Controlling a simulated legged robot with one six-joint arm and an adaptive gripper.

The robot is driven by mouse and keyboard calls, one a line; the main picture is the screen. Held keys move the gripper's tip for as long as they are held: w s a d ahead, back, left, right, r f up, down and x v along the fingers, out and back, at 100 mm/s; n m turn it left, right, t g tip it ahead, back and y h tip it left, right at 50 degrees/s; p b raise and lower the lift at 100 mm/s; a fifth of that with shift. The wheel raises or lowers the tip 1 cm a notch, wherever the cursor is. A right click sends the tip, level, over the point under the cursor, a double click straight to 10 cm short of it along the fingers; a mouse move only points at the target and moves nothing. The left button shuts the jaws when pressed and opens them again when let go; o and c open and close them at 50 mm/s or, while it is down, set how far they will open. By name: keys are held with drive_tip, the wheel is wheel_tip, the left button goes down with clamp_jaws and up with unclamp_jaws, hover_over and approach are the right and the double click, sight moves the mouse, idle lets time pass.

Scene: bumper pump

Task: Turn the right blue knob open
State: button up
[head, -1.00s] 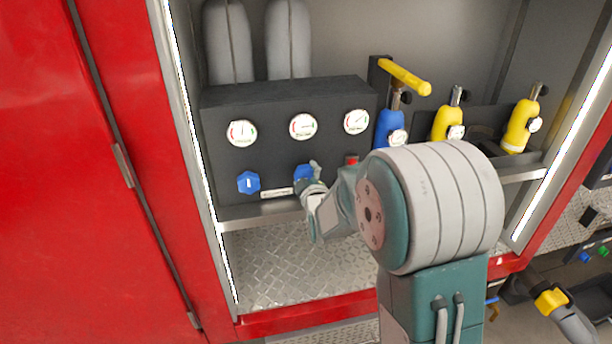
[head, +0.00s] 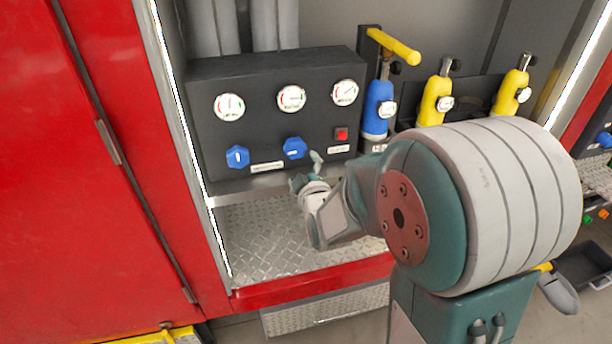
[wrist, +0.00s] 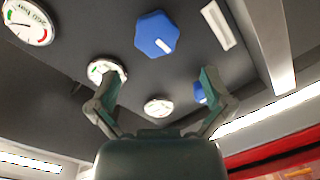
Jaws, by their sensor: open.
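The right blue knob (head: 295,148) is on the front of the black panel (head: 270,115), below the middle gauge. In the wrist view it is the larger, nearer blue knob (wrist: 156,34), with a white line on its face. The left blue knob (head: 237,156) has an upright white line. It also shows in the wrist view (wrist: 199,92), partly behind a finger. My gripper (head: 309,168) is just below and to the right of the right knob in the head view. In the wrist view my gripper (wrist: 163,85) is open with nothing between its fingers; the right knob lies beyond the fingertips.
Three round gauges, the middle one (head: 291,98) among them, and a red switch (head: 341,134) are on the panel. A blue bottle (head: 377,110) and yellow bottles (head: 436,100) stand to the right. The metal compartment floor (head: 255,235) below is clear. A red door (head: 60,180) is at left.

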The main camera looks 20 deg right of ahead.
drive_tip(key=shift+s+r, duration=0.1)
drive_tip(key=shift+s, duration=1.65)
drive_tip(key=s+r+m+g, duration=0.2)
drive_tip(key=s+m+g, duration=0.3)
drive_tip(key=s, duration=0.7)
drive_tip(key=s+r+m+g, duration=0.2)
drive_tip(key=s+m+g, duration=0.3)
drive_tip(key=s, duration=0.7)
drive_tip(key=shift+s+r+g, duration=0.25)
drive_tip(key=shift+r+g, duration=0.05)
drive_tip(key=shift+g, duration=0.4)
